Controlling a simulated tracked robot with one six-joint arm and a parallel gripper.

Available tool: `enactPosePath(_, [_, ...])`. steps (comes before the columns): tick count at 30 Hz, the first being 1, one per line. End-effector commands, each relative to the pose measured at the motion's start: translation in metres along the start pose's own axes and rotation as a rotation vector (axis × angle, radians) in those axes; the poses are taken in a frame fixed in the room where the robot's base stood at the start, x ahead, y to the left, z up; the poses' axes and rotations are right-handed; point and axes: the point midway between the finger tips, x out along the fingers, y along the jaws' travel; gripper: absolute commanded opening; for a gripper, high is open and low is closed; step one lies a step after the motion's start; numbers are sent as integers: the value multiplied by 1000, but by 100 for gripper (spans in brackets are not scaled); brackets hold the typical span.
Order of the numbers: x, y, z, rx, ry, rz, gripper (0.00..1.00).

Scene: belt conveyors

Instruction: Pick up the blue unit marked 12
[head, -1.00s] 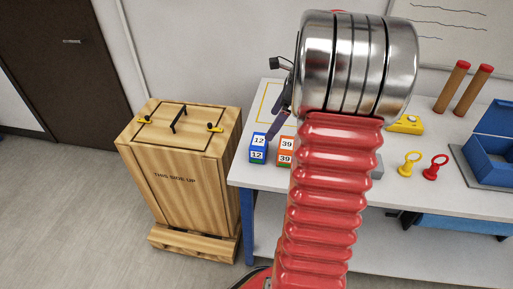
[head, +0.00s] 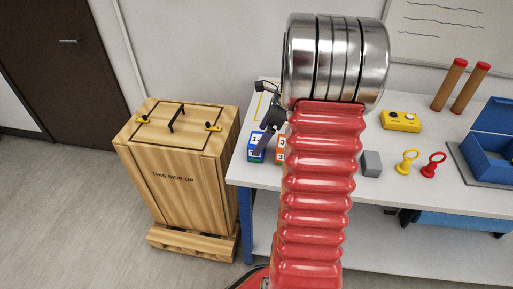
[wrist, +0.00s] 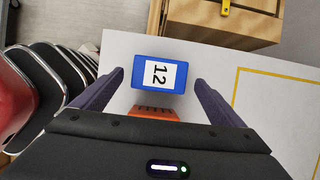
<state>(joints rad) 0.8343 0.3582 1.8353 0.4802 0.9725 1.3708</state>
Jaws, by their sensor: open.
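The blue unit marked 12 (head: 255,151) stands at the left end of the white table, partly hidden by my gripper in the head view. In the wrist view the blue unit (wrist: 139,86) shows from above, its white 12 label up, between my two finger tips. My gripper (wrist: 158,80) is open, with one finger on each side of the unit and a gap to each.
An orange unit marked 39 (head: 281,149) stands close beside the blue one; its edge (wrist: 153,113) shows in the wrist view. A grey block (head: 371,164), a yellow control box (head: 401,121) and yellow and red rings stand right. A wooden crate (head: 180,180) stands left of the table (head: 400,189).

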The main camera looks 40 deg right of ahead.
Motion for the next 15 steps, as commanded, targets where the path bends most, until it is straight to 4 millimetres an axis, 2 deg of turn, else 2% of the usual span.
enactPosePath(11, [4, 0, 0, 0, 0, 0, 92])
enactPosePath(15, [12, 1, -1, 1, 0, 3, 92])
